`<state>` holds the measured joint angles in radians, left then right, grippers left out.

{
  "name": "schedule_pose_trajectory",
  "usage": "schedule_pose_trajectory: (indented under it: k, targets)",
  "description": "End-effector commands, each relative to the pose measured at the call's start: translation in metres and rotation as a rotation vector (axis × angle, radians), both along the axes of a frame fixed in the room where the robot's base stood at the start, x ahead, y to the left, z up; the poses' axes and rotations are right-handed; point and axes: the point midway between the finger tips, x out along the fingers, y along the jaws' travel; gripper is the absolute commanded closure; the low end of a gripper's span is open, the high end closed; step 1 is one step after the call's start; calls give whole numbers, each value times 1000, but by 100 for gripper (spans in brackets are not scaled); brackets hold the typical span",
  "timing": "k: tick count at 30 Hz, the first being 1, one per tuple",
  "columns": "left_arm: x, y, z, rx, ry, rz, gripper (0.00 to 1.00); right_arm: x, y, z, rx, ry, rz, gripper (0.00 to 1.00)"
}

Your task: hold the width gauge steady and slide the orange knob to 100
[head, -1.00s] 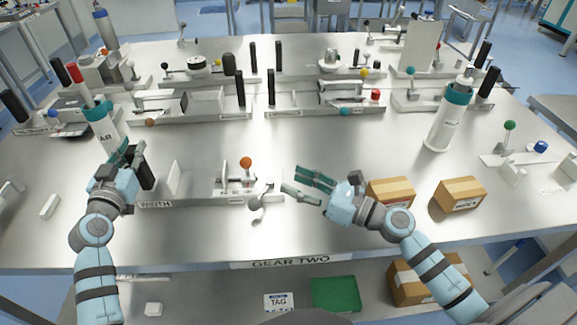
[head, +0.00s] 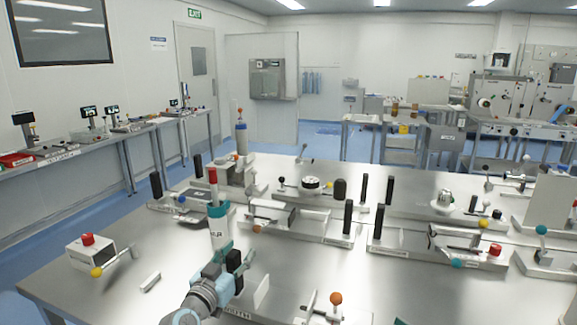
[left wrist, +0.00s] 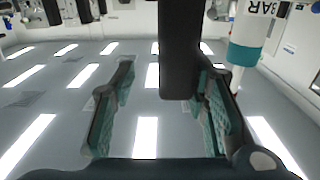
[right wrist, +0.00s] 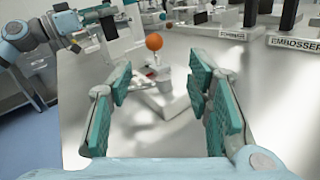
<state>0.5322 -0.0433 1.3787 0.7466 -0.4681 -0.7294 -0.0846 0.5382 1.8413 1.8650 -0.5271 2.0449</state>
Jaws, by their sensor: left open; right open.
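The width gauge (head: 262,292) lies along the near edge of the table, its lower part cut off by the head view's bottom edge. Its orange knob (head: 336,298) stands on a short stem toward its right end. My left gripper (head: 238,262) is open, with its fingers on either side of the gauge's black upright handle; the left wrist view shows the dark handle (left wrist: 180,60) between them, contact unclear. My right gripper (right wrist: 160,65) is open and empty, facing the orange knob (right wrist: 154,42), which shows beyond its fingertips. The scale reading is not legible.
A white bottle with a teal collar (head: 218,228) stands close behind my left gripper. A box with a red button (head: 88,252) and a small white block (head: 150,281) lie to the left. Several fixtures with black posts and levers fill the table behind.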

Motion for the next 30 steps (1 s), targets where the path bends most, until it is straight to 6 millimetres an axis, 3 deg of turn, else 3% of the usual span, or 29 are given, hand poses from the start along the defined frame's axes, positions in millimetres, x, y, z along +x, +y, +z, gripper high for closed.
schedule_pose_trajectory:
  k: [5, 12, 18, 30]
  targets:
    - [-15, 6, -2, 3, 1, 2, 56, 0, 0, 0, 0, 0, 0, 54]
    - [-78, 26, -1, 5, -1, 1, 56, 0, 0, 0, 0, 0, 0, 54]
    - [-111, 37, 0, 3, -1, 1, 56, 0, 0, 0, 0, 0, 0, 54]
    - [-115, 38, 1, 2, -2, 0, 56, 0, 0, 0, 0, 0, 0, 54]
